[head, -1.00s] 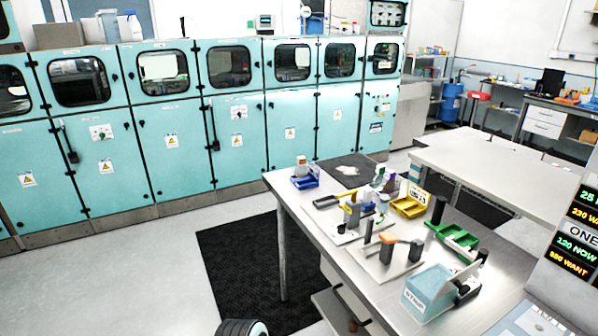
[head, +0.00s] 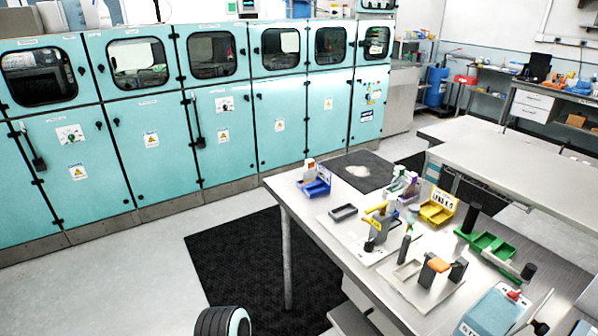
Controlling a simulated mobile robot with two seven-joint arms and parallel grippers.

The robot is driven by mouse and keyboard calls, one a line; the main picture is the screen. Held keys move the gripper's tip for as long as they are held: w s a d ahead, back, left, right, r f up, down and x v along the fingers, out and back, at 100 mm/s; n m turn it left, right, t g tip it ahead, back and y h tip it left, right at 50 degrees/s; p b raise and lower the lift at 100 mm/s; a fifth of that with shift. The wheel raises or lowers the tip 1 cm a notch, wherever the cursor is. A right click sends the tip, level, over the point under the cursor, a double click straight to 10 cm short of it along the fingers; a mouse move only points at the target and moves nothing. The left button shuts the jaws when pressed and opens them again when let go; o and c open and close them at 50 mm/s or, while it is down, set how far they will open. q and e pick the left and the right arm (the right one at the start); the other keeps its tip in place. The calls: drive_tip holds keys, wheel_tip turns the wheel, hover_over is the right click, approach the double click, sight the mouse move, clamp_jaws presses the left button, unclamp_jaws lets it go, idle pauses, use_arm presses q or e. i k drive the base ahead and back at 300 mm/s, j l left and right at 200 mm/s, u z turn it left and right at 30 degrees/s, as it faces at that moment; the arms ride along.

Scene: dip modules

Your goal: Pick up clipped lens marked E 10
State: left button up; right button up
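I cannot make out a lens marked E 10; the small parts on the steel table (head: 300,203) are too small to read. A yellow tray (head: 437,209) with a raised label card stands on the table's far right part. The card seems to begin with "LENS", but the rest is unclear. Purple and white-green holders (head: 405,187) stand just left of the tray. Neither of my grippers shows in the head view. A dark, teal-rimmed round part of mine (head: 222,322) shows at the bottom edge.
A blue tray (head: 316,186) stands at the table's far left corner. Fixtures on pale plates (head: 425,285), a green tray (head: 492,247) and a light blue box (head: 492,312) fill the right side. Teal cabinets (head: 150,165) line the back. Floor left of the table is clear.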

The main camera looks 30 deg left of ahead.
sight(309, 176)
drive_tip(key=i+j, duration=0.1)
drive_tip(key=j, duration=0.35)
drive_tip(key=i+j, duration=0.15)
drive_tip(key=j, duration=0.25)
drive_tip(key=i+j, duration=0.1)
drive_tip(key=j, duration=0.35)
drive_tip(key=i+j, duration=0.15)
drive_tip(key=j, duration=0.3)
drive_tip(key=i+j, duration=0.1)
drive_tip(key=j, duration=0.3)
